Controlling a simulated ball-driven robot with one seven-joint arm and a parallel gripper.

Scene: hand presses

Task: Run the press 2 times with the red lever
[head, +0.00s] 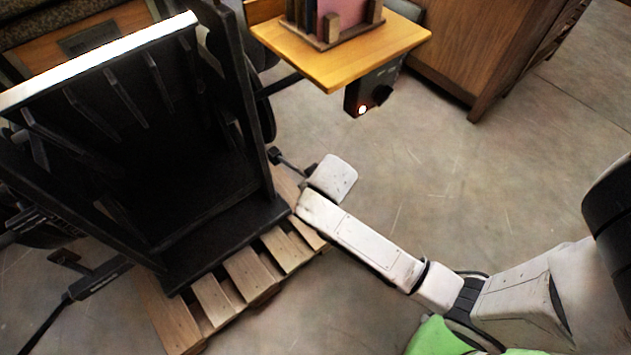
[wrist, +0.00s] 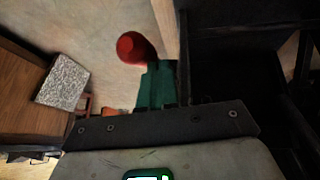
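The large black press (head: 140,150) stands at the left of the head view on a wooden pallet (head: 245,275). The red lever's round knob (wrist: 136,48) shows in the wrist view, left of the press's dark frame (wrist: 225,65). A dark green part (wrist: 155,85) lies right below and beside the knob; I cannot tell if they touch. My gripper (head: 283,158) is small and dark in the head view, at the press's right side. Its finger opening is unclear in both views. I cannot make out the lever in the head view.
A yellow wooden table (head: 345,60) with a rack on it stands behind my gripper. A brown wooden cabinet (head: 465,55) stands farther back. Concrete floor is clear in the middle and right.

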